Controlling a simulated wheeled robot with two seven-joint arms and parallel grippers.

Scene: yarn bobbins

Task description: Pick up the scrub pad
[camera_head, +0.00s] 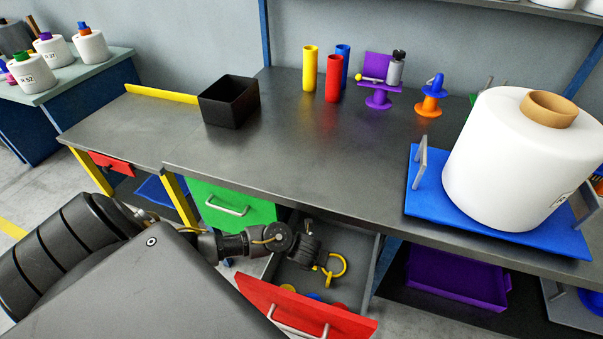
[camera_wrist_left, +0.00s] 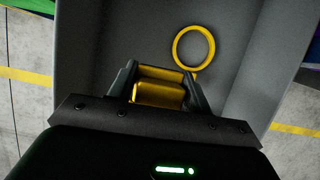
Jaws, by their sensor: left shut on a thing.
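My left gripper (camera_head: 318,266) reaches down into the open drawer with the red front (camera_head: 305,311). It is shut on a yellow piece (camera_wrist_left: 158,93), which sits between the two fingers in the left wrist view. A yellow ring (camera_wrist_left: 194,46) shows just beyond the fingertips and seems to join this piece; the ring also shows in the head view (camera_head: 343,264). I cannot tell from its shape whether the held piece is the scrub pad. No other thing can be clearly made out as a scrub pad. My right gripper is not in view.
Small orange (camera_head: 288,287) and blue (camera_head: 313,296) things lie low in the drawer, partly hidden. The green drawer (camera_head: 231,207) is beside it. Above, the grey worktop (camera_head: 300,160) holds a black box (camera_head: 229,102) and a blue tray (camera_head: 425,203) with a large white bobbin (camera_head: 520,160).

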